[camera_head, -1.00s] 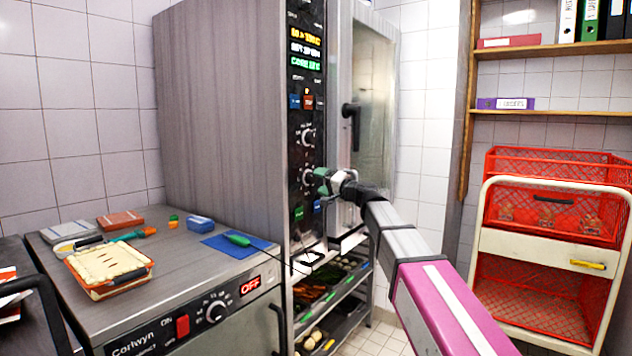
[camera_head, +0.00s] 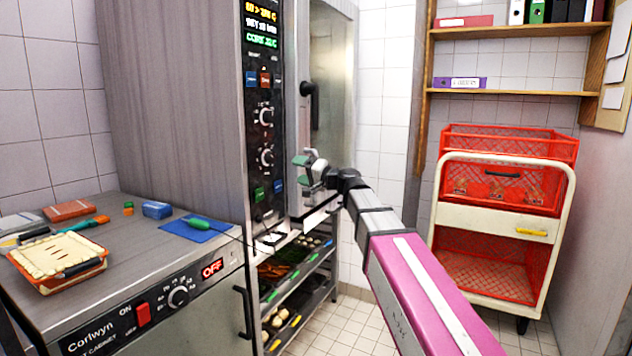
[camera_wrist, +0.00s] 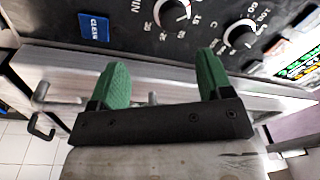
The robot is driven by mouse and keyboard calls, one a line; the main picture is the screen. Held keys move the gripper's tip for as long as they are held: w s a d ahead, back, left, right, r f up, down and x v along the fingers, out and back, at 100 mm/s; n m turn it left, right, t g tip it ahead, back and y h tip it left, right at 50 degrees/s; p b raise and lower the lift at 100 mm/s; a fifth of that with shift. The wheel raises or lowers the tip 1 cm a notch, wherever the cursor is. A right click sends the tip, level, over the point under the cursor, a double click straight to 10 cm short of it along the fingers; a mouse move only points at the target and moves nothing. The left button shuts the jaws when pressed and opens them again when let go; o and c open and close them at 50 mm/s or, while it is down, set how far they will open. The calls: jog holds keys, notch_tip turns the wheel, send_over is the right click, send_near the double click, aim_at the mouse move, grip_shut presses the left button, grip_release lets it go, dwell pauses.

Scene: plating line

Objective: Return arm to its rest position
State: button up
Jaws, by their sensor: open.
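My gripper (camera_head: 302,168) is at the front of the tall steel oven, beside its control panel (camera_head: 264,130). In the wrist view its two green fingers (camera_wrist: 160,88) stand wide apart with nothing between them. Behind them are the panel's knobs and a blue button (camera_wrist: 94,28). I cannot tell whether the fingertips touch the oven. My arm stretches forward from the lower right in the head view.
The oven door (camera_head: 335,75) has a black handle. A rack (camera_head: 325,262) of food trays stands below. At left, a steel cabinet top (camera_head: 150,255) holds a pie dish (camera_head: 60,262) and a blue mat (camera_head: 200,229). A cart (camera_head: 440,215) with red crates stands right; floor between is clear.

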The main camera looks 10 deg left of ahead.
jog(key=s+d+f+g+h, duration=0.1)
jog(key=s+d+f+h, duration=0.3)
jog(key=f, duration=0.7)
jog(key=d+f+g+h, duration=0.1)
jog(key=d+f+h, duration=0.1)
jog(key=d+f, duration=0.6)
jog(key=s+d+f+g+h, duration=0.1)
jog(key=s+d+f+h, duration=0.15)
jog(key=f, duration=1.05)
jog(key=s+d+f+g+h, duration=0.2)
jog(key=s+d+f+h, duration=0.2)
jog(key=s+d+f, duration=0.3)
jog(key=s+d+f+g+h, duration=0.3)
jog(key=s+d+f, duration=0.3)
jog(key=d+f, duration=0.5)
jog(key=shift+s+d+h, duration=0.4)
jog(key=shift+d+h, duration=0.45)
jog(key=shift+d, duration=0.15)
